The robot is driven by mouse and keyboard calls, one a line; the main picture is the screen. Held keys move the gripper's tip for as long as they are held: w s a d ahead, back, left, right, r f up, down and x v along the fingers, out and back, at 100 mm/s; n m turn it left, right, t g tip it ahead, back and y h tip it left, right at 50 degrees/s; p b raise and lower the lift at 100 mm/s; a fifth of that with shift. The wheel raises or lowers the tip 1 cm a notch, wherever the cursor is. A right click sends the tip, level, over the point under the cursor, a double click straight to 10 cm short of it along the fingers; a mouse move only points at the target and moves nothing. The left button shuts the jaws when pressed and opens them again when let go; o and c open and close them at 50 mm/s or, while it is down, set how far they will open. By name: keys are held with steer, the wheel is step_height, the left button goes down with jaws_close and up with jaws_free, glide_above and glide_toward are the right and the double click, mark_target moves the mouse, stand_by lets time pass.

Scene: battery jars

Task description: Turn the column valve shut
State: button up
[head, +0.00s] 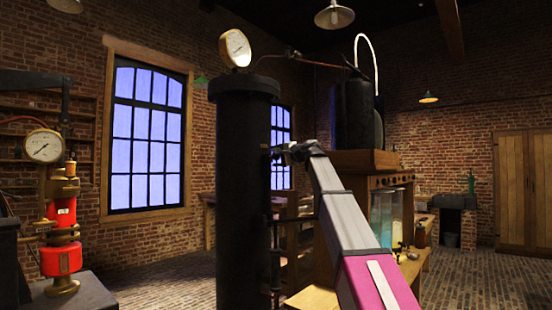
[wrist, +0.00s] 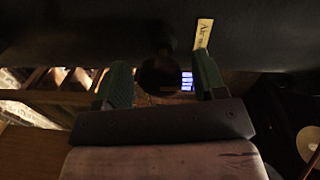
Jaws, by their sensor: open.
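The tall black column (head: 240,190) stands in the middle of the head view. In the wrist view its dark surface (wrist: 90,30) fills the top. A dark round knob (wrist: 159,79), which looks like the column valve, sits in front of it. My gripper (wrist: 160,66) is open, with one green finger on each side of the knob. I cannot tell whether the fingers touch it. In the head view my gripper (head: 275,153) is at the column's right side, and the valve there is too small and dark to make out.
A pale tag with writing (wrist: 203,33) is beside the right finger. A dial gauge (head: 236,48) tops the column. Dark fittings (head: 274,260) show lower on its right side. A wooden cabinet (head: 382,181) with glass jars stands behind my arm. A red apparatus (head: 62,258) stands left.

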steer(key=v, duration=1)
steer(key=shift+d, duration=0.15)
steer(key=shift+s, duration=0.2)
